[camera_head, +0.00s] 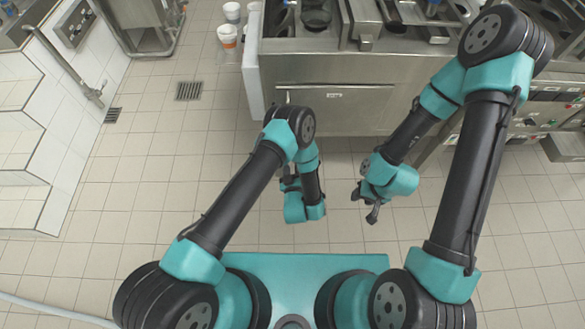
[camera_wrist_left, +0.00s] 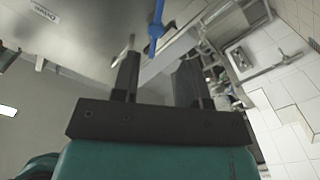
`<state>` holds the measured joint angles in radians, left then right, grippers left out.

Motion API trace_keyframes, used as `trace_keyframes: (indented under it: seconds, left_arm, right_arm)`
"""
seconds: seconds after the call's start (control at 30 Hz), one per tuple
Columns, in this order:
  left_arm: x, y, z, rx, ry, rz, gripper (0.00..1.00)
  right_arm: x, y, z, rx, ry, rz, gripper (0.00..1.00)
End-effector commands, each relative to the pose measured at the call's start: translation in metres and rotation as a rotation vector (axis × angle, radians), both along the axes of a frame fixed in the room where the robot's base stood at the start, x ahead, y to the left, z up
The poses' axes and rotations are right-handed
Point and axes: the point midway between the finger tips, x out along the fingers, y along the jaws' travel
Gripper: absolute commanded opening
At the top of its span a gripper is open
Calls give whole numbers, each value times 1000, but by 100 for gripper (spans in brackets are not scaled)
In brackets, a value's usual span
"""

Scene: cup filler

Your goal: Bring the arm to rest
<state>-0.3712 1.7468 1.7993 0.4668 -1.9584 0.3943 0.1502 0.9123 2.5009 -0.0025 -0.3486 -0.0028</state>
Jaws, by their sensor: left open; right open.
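My left arm is folded, with its forearm hanging down in the head view. Its gripper (camera_head: 288,183) is partly hidden by the teal wrist, in front of the steel counter. In the left wrist view the left gripper (camera_wrist_left: 157,65) has its two dark fingers apart with nothing between them. My right arm bends down from a high elbow at the upper right. Its gripper (camera_head: 363,205) is open and empty, with its fingers apart above the tiled floor. The two grippers are apart from each other.
A steel counter (camera_head: 335,105) stands ahead of both arms. White cups (camera_head: 227,36) stand beside its left end. A blue object (camera_wrist_left: 155,32) shows beyond the fingers in the left wrist view. The tiled floor (camera_head: 150,185) to the left is clear.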

Motion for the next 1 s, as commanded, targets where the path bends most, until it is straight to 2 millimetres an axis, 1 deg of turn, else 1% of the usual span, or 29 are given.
trace_keyframes:
  seconds: [0.37,0.47,0.57,0.67,0.8,0.87,1.0]
  left_arm:
    - [0,0,0,0,1,0,40]
    - [3,3,1,1,20,-1,40]
    - [10,10,2,2,72,-6,40]
    - [19,24,3,6,166,-19,40]
    - [27,51,7,14,344,-55,40]
    - [28,63,9,15,422,-76,40]
    - [20,91,15,21,605,-137,40]
  right_arm:
    - [0,0,0,0,0,0,43]
    - [0,0,0,0,0,0,43]
    - [0,0,0,0,0,0,43]
    - [0,0,0,0,0,0,43]
    - [0,0,0,0,0,0,43]
    - [0,0,0,0,0,0,43]
    - [0,0,0,0,0,0,43]
